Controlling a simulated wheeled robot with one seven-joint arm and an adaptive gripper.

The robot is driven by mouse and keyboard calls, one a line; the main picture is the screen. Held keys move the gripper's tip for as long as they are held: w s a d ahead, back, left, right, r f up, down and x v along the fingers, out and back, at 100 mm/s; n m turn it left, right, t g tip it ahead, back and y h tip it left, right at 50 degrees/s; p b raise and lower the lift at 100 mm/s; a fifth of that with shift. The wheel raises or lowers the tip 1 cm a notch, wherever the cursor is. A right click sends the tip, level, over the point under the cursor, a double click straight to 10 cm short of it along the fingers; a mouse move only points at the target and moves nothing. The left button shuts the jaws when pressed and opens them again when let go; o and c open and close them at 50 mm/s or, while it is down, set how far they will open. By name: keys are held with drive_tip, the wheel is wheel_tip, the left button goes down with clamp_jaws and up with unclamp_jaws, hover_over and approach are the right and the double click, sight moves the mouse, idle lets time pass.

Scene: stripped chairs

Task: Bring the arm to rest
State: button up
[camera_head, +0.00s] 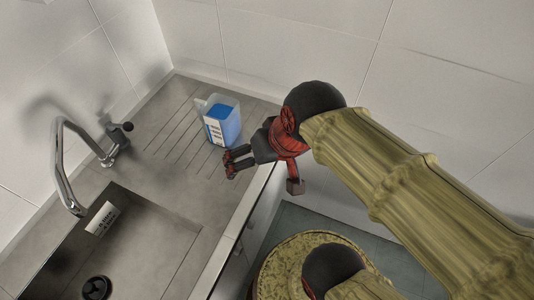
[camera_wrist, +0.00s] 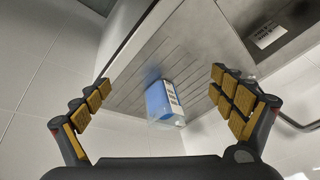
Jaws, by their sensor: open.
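My gripper (camera_head: 230,162) is at the end of my arm, above the front edge of the counter. In the wrist view my gripper (camera_wrist: 155,95) is open, with its two padded fingers wide apart and nothing between them. A blue and white container (camera_head: 222,122) stands on the ridged drainboard, just behind the fingertips in the head view. In the wrist view the container (camera_wrist: 163,103) lies beyond the fingers, apart from them. My arm reaches in from the right side of the head view.
A sink (camera_head: 130,250) with a metal faucet (camera_head: 68,165) is at the left. A white label (camera_head: 102,218) is on the sink wall. Tiled walls (camera_head: 290,45) close off the back.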

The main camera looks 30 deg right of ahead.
drive_tip(key=shift+s+d+r+n+t+h, duration=0.25)
drive_tip(key=shift+d+r+n+t+h, duration=0.25)
drive_tip(key=shift+d+r+n, duration=0.5)
drive_tip(key=shift+a+f, duration=0.15)
drive_tip(key=shift+a, duration=0.05)
idle(0.5)
